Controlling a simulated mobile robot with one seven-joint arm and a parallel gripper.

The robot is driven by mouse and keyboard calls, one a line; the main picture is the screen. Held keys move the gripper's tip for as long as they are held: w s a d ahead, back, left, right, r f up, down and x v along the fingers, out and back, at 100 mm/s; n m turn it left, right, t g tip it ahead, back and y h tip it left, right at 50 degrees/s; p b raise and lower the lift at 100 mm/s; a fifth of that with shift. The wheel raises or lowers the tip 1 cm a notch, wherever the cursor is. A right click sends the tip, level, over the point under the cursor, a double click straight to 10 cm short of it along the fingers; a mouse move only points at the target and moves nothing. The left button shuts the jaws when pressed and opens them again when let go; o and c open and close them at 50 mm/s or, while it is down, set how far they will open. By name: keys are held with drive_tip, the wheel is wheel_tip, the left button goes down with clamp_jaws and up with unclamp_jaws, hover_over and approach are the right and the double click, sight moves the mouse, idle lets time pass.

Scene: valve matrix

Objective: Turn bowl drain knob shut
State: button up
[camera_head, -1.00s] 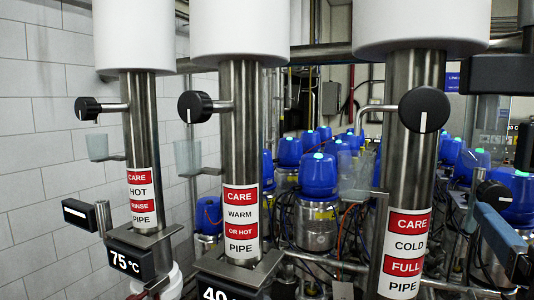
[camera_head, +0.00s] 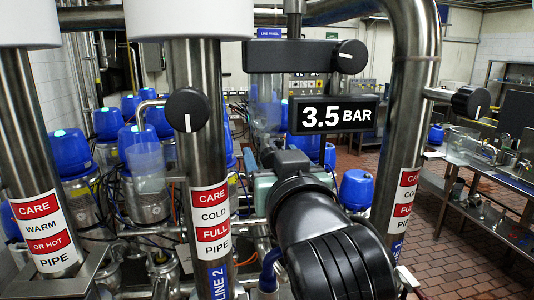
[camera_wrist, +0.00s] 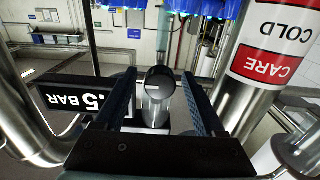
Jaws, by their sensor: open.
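No label reading bowl drain shows, so I cannot tell which knob it is. In the wrist view my gripper (camera_wrist: 160,88) is open, its two dark fingers apart. A round dark-faced knob-like part (camera_wrist: 158,80) with a pale mark shows between them; I cannot tell its distance. In the head view, a black knob (camera_head: 187,110) on the cold pipe has its white line near vertical. Another black knob (camera_head: 349,57) sits on the dark bar above the 3.5 BAR display, and a third (camera_head: 470,101) projects from the right pipe. My black arm hides the area below the display.
The 3.5 BAR display (camera_head: 334,115) hangs at centre; it also shows close to the left finger in the wrist view (camera_wrist: 65,103). Steel pipes with red-and-white labels (camera_head: 210,221) stand left and right. Blue-capped units (camera_head: 67,152) crowd behind. Tiled floor (camera_head: 440,250) is open at right.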

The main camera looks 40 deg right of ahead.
clamp_jaws()
drive_tip(key=shift+m, duration=0.3)
drive_tip(key=m+p, duration=0.1)
drive_tip(key=m, duration=0.2)
drive_tip(key=shift+m, duration=0.3)
drive_tip(key=m+p, duration=0.1)
drive_tip(key=m, duration=0.3)
drive_tip(key=shift+m+p, duration=0.3)
drive_tip(key=shift+p, duration=0.05)
drive_tip(key=m, duration=0.4)
drive_tip(key=shift+d+f, duration=0.1)
drive_tip(key=shift+s+f+m, duration=0.1)
drive_tip(key=shift+m, duration=2.4)
